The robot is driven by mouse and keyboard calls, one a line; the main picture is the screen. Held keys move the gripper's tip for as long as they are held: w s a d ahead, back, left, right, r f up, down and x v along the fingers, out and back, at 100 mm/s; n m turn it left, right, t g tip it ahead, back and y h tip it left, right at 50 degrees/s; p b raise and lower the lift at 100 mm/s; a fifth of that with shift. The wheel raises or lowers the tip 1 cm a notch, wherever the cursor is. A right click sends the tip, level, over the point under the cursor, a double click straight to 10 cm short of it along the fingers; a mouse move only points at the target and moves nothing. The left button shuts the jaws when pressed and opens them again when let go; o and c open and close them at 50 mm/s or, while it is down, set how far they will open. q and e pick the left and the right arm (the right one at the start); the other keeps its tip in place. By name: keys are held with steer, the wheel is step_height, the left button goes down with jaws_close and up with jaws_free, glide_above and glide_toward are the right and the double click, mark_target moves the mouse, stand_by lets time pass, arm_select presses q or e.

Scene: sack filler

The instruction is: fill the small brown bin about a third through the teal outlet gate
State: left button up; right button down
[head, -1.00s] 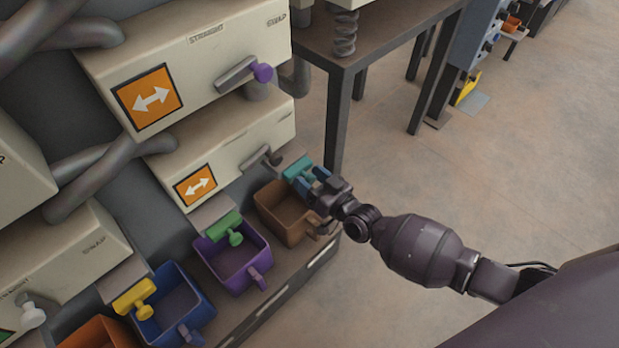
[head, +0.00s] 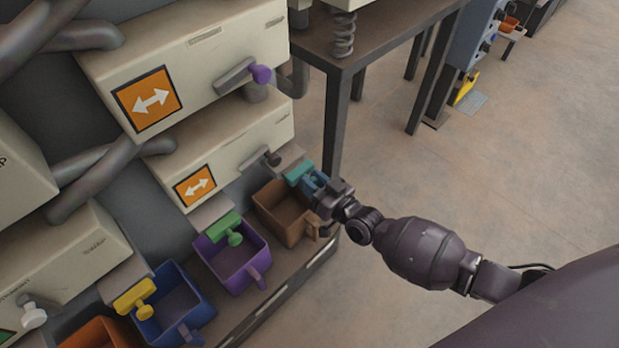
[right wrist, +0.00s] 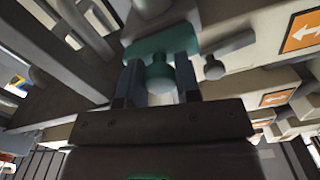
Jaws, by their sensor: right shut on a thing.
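The small brown bin (head: 283,212) stands at the right end of the row of bins on the low shelf. Its visible inside looks empty, though its right part is hidden behind my gripper. The teal outlet gate (head: 299,173) sits over the bin's back right edge, below the lower cream box. My right gripper (head: 318,185) is at the gate, above the bin's right side. In the right wrist view, the two fingers (right wrist: 160,80) stand on either side of the teal gate's knob (right wrist: 160,72) and are shut on it. My left gripper is not in view.
A purple bin (head: 232,258) under a green gate (head: 225,229) and a blue bin (head: 174,308) under a yellow gate (head: 135,299) stand left of the brown bin. A dark table leg (head: 336,125) rises just behind my right gripper. The floor to the right is open.

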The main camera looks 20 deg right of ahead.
steer(key=shift+s+d, duration=0.2)
steer(key=shift+s, duration=0.4)
steer(key=c, duration=0.8)
jaws_free()
steer(key=p+v, duration=0.2)
steer(key=v, duration=0.8)
steer(key=shift+s, duration=0.35)
steer(key=shift+d, duration=0.15)
steer(key=shift+c, duration=0.3)
jaws_close()
